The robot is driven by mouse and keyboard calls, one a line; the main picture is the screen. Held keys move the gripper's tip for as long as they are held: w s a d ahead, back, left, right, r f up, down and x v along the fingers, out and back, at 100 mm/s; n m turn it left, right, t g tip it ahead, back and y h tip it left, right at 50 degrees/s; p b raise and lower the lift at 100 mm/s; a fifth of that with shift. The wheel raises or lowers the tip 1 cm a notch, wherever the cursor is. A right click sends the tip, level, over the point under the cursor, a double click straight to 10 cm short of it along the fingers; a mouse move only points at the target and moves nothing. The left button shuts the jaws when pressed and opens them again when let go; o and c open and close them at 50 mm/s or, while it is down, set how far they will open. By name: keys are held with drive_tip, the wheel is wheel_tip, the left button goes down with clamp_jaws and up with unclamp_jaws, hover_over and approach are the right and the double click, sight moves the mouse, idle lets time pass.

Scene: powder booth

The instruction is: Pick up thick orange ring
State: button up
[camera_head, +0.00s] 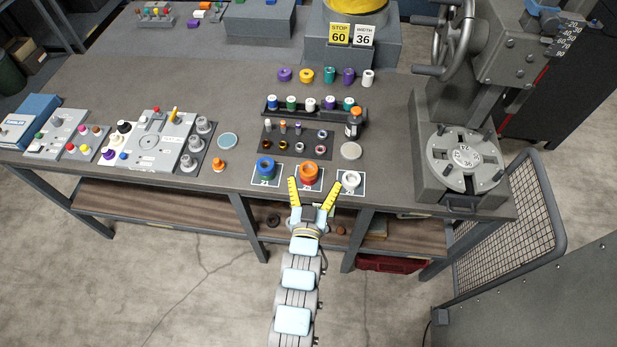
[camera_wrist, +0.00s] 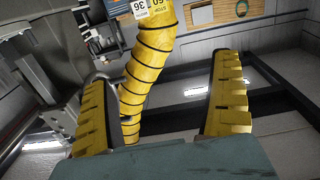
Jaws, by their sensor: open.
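A thick orange ring (camera_head: 309,172) sits on the middle of three marked cards near the front edge of the bench. My gripper (camera_head: 314,190) is at the bench's front edge, just in front of the ring. Its yellow fingers are spread, with nothing between them. In the head view the fingertips lie to either side of the ring's card; whether they are at its height I cannot tell. In the wrist view the open fingers (camera_wrist: 160,100) point toward the booth's back, and the ring is not visible there.
A blue-green ring (camera_head: 265,168) stands on the left card and a white ring (camera_head: 350,180) on the right card. A press (camera_head: 463,158) stands right.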

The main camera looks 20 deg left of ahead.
wheel_tip(320, 180, down, 9)
drive_tip(key=s+a+g+b, duration=0.2)
drive_tip(key=a+g+b, duration=0.1)
drive_tip(key=g, duration=0.1)
drive_tip(key=p, duration=0.2)
approach(309, 165)
drive_tip(key=shift+a+x, duration=0.25)
drive_tip(key=shift+x, duration=1.1)
drive_tip(key=shift+w+a+f, duration=0.1)
drive_tip(key=shift+w+f, duration=0.05)
drive_tip(key=shift+w, duration=0.3)
drive_tip(key=shift+x, duration=2.05)
drive_tip(key=shift+f, duration=0.15)
drive_tip(key=c, duration=1.4)
